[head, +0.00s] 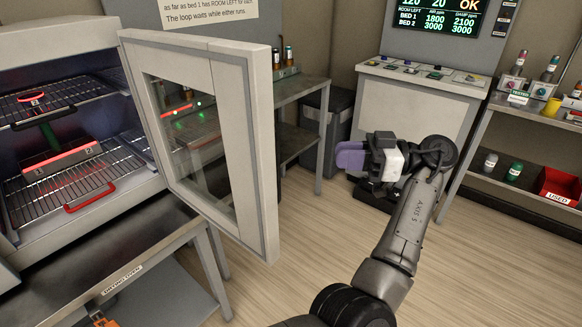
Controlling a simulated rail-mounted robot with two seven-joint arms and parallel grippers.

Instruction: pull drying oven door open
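The drying oven (75,36) stands at the left with its lit inside in view. Its pale door (250,150), with a glass window (190,140), stands swung wide open from the oven's right side. My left gripper (350,158), with purple fingers, is to the right of the door's free edge and apart from it in the picture. I see nothing held in it, but its fingers overlap from this angle, so their opening is unclear. The door's handle is not visible. My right gripper is out of view.
A metal bench (300,92) stands behind the door. A pale console (415,100) is at the back, and a shelf (500,185) with bottles and a red bin (560,186) is right. Wooden floor (480,270) is clear.

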